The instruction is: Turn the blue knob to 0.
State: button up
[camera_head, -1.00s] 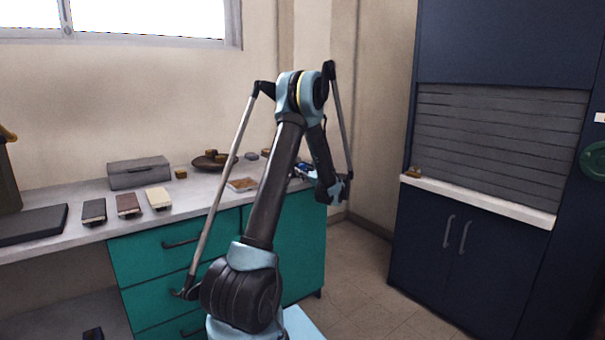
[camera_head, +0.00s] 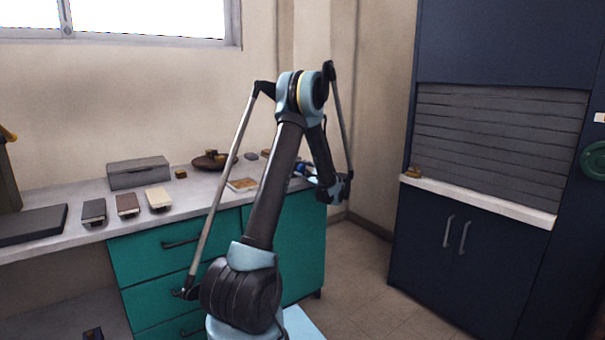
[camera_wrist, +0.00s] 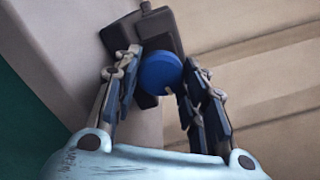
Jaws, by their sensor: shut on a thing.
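In the wrist view, the blue knob (camera_wrist: 160,72) is a round blue disc on a dark grey device (camera_wrist: 152,32). My gripper (camera_wrist: 158,88) has a finger on each side of the knob and is shut on it. The device sits near the edge of the pale counter. A small pale mark shows at the knob's lower edge; any numbers are too small or hidden to read. In the head view, my gripper (camera_head: 310,171) is at the counter's right end, largely behind my arm, and the knob is hard to make out there.
The counter (camera_head: 190,210) over teal drawers (camera_head: 155,255) holds a grey box (camera_head: 138,172), a brown bowl (camera_head: 207,163), several small blocks and a flat tile (camera_head: 242,184). A navy cabinet (camera_head: 430,235) with a shutter stands right. Open floor (camera_head: 350,280) lies between.

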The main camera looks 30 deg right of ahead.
jog(key=n, duration=0.3)
jog(key=shift+a+n, duration=0.15)
jog(key=shift+n, duration=0.25)
jog(key=n, duration=0.3)
jog(key=shift+n, duration=0.3)
jog(key=n, duration=0.6)
jog(key=shift+n, duration=0.4)
jog(key=o, duration=1.1)
jog(key=shift+s, duration=0.1)
jog(key=s, duration=0.8)
jog(key=s+d, duration=0.1)
jog(key=s, duration=0.2)
jog(key=shift+s+d, duration=0.1)
jog(key=shift+s, duration=0.3)
